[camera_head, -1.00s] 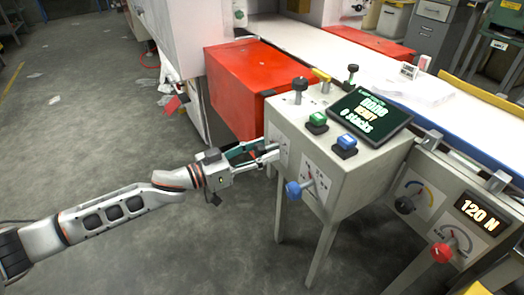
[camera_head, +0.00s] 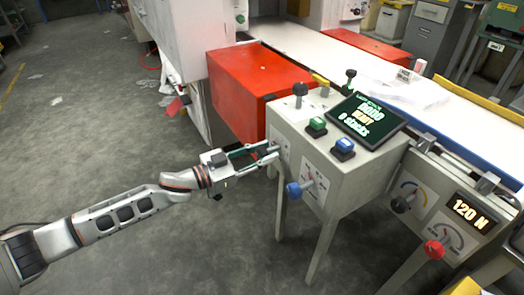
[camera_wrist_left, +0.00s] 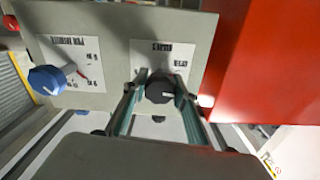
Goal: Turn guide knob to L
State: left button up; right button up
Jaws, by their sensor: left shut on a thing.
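The guide knob (camera_wrist_left: 160,88) is a black round knob with a white pointer line, on the side face of the beige control box (camera_head: 325,187). Its label plate, upside down in the left wrist view, sits behind it. My left gripper (camera_head: 274,153) reaches the box from the left. In the left wrist view its two fingers (camera_wrist_left: 159,95) are on either side of the knob and shut on it. The pointer line slants toward the right of that view. In the head view the fingertips hide the knob. My right gripper is not in view.
A red box (camera_head: 257,85) stands close behind. Green and blue buttons and a display (camera_head: 369,117) are on top. Open floor lies left.

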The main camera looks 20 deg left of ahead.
pick_arm(q)
jog(key=shift+r+m, duration=0.35)
jog(key=shift+m, duration=0.25)
jog(key=shift+m+p, duration=0.4)
jog(key=m+p, duration=0.1)
jog(key=m, duration=0.1)
jog(key=shift+f+m, duration=0.1)
jog(key=shift+m, duration=0.3)
jog(key=shift+f+m, duration=0.1)
jog(key=shift+m, duration=0.3)
jog(key=m, duration=0.2)
jog(key=shift+m, duration=0.4)
jog(key=m, duration=0.3)
jog(key=shift+f+m+p, duration=0.15)
jog(key=shift+m+p, duration=0.15)
jog(key=shift+p, duration=0.05)
jog(key=m, duration=0.3)
jog(key=shift+f+m, duration=0.1)
jog(key=shift+m, duration=1)
jog(key=shift+m+b, duration=0.3)
jog(key=shift+m, duration=1.4)
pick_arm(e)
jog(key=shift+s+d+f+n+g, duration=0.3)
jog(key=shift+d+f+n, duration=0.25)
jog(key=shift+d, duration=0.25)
